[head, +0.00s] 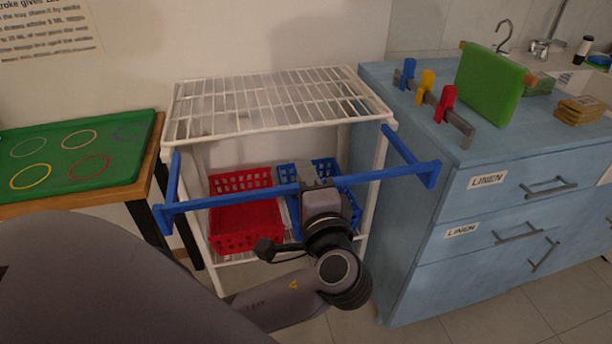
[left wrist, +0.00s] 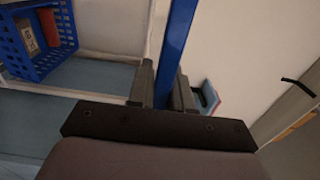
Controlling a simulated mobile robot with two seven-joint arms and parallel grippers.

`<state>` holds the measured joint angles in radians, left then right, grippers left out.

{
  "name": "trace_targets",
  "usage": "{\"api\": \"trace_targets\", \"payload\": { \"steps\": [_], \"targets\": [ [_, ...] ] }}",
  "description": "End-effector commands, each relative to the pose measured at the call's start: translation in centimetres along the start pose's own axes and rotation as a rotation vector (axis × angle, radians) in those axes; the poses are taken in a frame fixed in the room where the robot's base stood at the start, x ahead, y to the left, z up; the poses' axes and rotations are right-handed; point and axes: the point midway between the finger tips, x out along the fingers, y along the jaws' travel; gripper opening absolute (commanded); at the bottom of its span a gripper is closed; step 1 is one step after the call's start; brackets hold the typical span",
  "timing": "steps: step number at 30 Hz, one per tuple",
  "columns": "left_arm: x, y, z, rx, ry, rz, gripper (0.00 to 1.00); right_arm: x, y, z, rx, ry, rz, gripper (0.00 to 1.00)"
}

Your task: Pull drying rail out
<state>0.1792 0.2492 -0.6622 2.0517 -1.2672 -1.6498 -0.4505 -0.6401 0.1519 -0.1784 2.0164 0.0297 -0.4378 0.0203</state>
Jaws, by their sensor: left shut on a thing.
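The drying rail is a blue bar (head: 245,195) with two blue side arms, in front of the white wire rack (head: 270,105). Its side arms run back to the rack's top shelf, and the bar stands out in front of the rack. My left gripper (head: 316,181) is shut on the bar, a little right of its middle. In the left wrist view the blue bar (left wrist: 175,50) passes between the two fingers of the left gripper (left wrist: 163,88). The fingertips are partly hidden in the head view. My right gripper is not in view.
A red basket (head: 245,225) and a blue basket (head: 310,170) stand on the rack's lower shelf. A blue cabinet (head: 440,250) is close on the right. A wooden table (head: 100,192) with a green tray (head: 75,155) stands on the left.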

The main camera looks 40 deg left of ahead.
Motion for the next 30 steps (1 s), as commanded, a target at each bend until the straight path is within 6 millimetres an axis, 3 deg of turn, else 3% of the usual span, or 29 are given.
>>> {"api": "trace_targets", "payload": {
  "steps": [6, 7, 9, 19, 30],
  "targets": [
    [0.0, 0.0, 0.0, 0.001, 0.001, 0.001, 0.00, 0.0, 0.1, 0.1, -0.003, -0.002, 0.000, 0.43],
    [0.0, 0.0, 0.0, 0.001, 0.001, 0.000, 0.26, 0.0, 0.1, 0.1, -0.003, -0.002, 0.000, 0.43],
    [0.0, 0.0, 0.0, 0.001, 0.001, 0.000, 0.40, 0.0, 0.1, 0.1, -0.003, -0.001, 0.000, 0.43],
    [-0.5, 0.0, -0.1, 0.000, 0.002, 0.001, 0.40, -0.1, 0.0, -0.3, -0.001, 0.007, 0.000, 0.43],
    [-6.0, 0.1, -0.1, 0.000, 0.002, 0.003, 0.40, 0.0, -0.2, -0.5, 0.009, 0.010, -0.001, 0.43]
  ]
}}
